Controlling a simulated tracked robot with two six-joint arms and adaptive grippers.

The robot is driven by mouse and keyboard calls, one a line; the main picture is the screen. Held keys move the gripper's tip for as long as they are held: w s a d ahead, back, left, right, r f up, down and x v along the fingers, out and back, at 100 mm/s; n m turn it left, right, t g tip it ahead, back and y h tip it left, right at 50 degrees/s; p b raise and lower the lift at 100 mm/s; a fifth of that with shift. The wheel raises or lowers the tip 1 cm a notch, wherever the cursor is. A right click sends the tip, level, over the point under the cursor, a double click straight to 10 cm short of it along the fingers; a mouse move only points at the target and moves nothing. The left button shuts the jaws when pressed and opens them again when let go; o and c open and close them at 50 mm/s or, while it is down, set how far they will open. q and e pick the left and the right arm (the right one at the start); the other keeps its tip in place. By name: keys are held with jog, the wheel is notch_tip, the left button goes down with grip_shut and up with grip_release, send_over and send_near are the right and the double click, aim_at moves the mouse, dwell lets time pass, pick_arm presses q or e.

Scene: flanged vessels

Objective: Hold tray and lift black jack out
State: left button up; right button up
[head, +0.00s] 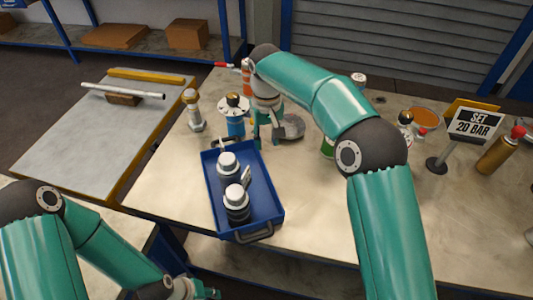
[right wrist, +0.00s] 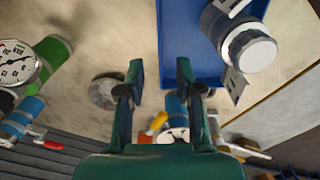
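The blue tray (head: 262,208) stands on the workbench and holds two black cylinders with pale caps. The rear black jack (head: 228,170) and the front black jack (head: 237,205) both stand upright in it. My right gripper (head: 266,141) points down just beyond the tray's far end, apart from both jacks. In the right wrist view its two fingers (right wrist: 160,72) are spread with nothing held between them; the tray (right wrist: 190,45) and one jack (right wrist: 240,42) lie above and to the right. My left gripper (head: 205,292) is at the bottom edge of the head view, mostly cut off, away from the tray.
A blue cylinder (head: 235,125) and a metal fitting (head: 194,112) stand behind the tray. A round grey disc (head: 292,127) lies right of my right gripper. A sign (head: 472,124) and a brass-coloured cylinder (head: 497,155) stand at the right. The bench right of the tray is partly clear.

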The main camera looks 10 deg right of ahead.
aim_at(268, 174)
notch_tip(268, 174, down, 16)
jog(key=shift+d+f+p, duration=0.15)
jog(key=shift+f+p, duration=0.05)
jog(key=shift+p, duration=0.8)
grip_shut()
jog(key=shift+r, duration=0.1)
dwell(0.6)
